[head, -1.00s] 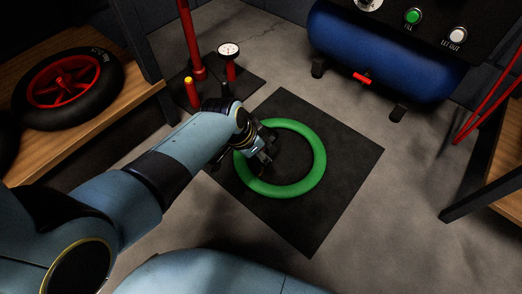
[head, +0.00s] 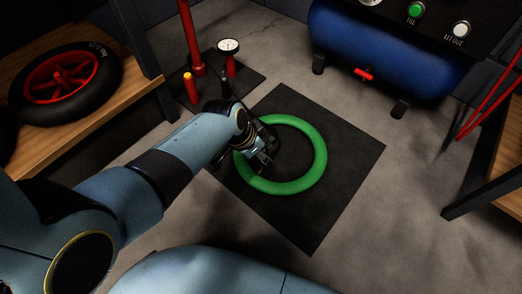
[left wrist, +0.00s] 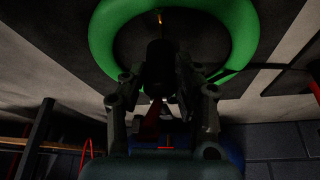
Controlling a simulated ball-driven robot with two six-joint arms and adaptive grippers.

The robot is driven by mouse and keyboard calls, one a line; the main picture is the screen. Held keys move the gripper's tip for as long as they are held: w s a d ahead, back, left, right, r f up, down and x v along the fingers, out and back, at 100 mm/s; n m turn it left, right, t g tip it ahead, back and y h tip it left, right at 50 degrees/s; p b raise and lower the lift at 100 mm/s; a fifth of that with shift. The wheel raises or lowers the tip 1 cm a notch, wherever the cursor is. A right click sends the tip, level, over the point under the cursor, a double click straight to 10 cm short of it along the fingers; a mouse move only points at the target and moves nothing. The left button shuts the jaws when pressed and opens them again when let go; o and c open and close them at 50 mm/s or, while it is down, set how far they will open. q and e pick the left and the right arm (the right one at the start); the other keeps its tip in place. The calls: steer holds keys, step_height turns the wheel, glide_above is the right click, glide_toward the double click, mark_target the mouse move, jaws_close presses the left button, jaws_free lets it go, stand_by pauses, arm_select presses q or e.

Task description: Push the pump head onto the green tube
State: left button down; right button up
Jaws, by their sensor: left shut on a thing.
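The green tube (head: 309,170) lies flat as a ring on the dark mat. My left gripper (head: 264,160) is low over the ring's left side, covering part of it. In the left wrist view the left gripper (left wrist: 158,78) is shut on a dark cylindrical piece that looks like the pump head (left wrist: 159,60). Past it, inside the tube ring (left wrist: 240,30), a small brass-coloured stem (left wrist: 159,18) shows, apparently the valve. The pump head's far end points toward the stem, with a gap between them in the picture. My right gripper is not in view.
The dark mat (head: 310,225) has bare room right of the ring. A red floor pump (head: 198,70) with a gauge (head: 228,46) stands behind my left arm. A blue compressor (head: 375,55) stands at the back. A wheel (head: 68,78) lies on the wooden bench at left.

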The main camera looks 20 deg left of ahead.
arm_select(q)
steer(key=shift+f, duration=0.45)
steer(key=c, duration=0.9)
jaws_free()
steer(key=shift+r, duration=0.1)
